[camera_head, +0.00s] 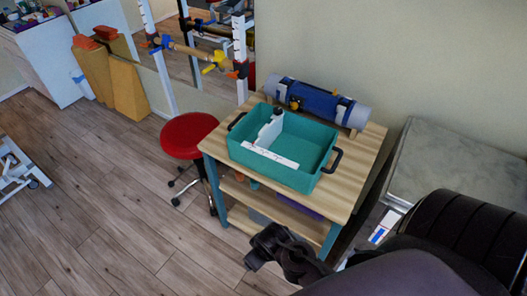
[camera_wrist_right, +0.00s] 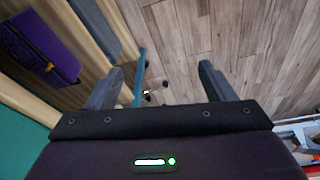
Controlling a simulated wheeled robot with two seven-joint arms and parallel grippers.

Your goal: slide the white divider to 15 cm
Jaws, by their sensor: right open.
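A teal tray (camera_head: 309,178) with black handles at its ends stands on a wooden-topped trolley (camera_head: 347,199). The white divider (camera_head: 267,130) stands upright across the tray, left of its middle. A white strip with small marks (camera_head: 270,157) runs along the tray's near side; the marks are too small to read. My right gripper (camera_head: 262,246) is in front of the trolley, apart from the tray and divider. The right wrist view shows its two fingers (camera_wrist_right: 160,78) apart with nothing between them. My left gripper is not in view.
A blue roll (camera_head: 318,101) lies on the trolley behind the tray. A red stool (camera_head: 189,135) stands close on the left. A grey-topped unit (camera_head: 455,160) is on the right. A purple item (camera_wrist_right: 38,45) sits on a lower shelf. The wooden floor at left is mostly clear.

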